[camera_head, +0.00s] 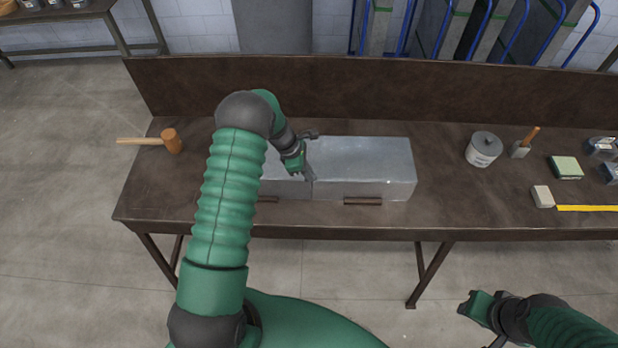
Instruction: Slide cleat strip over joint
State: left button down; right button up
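A shiny sheet-metal duct in two sections lies on the brown workbench. The larger right section (362,160) is in plain view; the left section (285,188) is mostly hidden behind my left arm. The joint (311,178) between them runs front to back. My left gripper (309,172) is over the top of this joint, pointing down. Its fingers are small and dark, and I cannot tell whether they hold the cleat strip. No separate cleat strip can be made out. My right gripper (468,306) is off the bench at the lower right, away from the duct; its finger gap is unclear.
A mallet (172,141) lies at the bench's left end. A grey can (483,149), a brush (521,148), a green pad (565,167), a pale block (543,196) and a yellow strip (587,208) are on the right. Two brown supports show under the duct's front. A backboard (400,92) closes the rear.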

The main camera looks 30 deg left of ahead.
pick_arm(q)
jog(key=shift+w+a, duration=0.2)
jog(key=shift+w, duration=0.15)
dwell(0.5)
jog(key=c, duration=1.6)
grip_release()
jog(key=shift+r, duration=0.2)
jog(key=b+v, duration=0.4)
jog(key=v, duration=1.2)
jog(key=shift+s+d+f+m+y+b, duration=0.65)
jog(key=shift+s+d+f+m+b, duration=0.5)
jog(key=shift+s+d+m, duration=2.45)
jog(key=shift+s+d+f+m+y+b, duration=0.7)
jog(key=shift+s+d+f+m, duration=0.8)
jog(key=shift+s+d+m, duration=2.05)
jog(key=shift+s+d+f+m+y+b, duration=0.8)
jog(key=shift+s+d+f+m, duration=0.7)
jog(key=shift+d+m, duration=2.35)
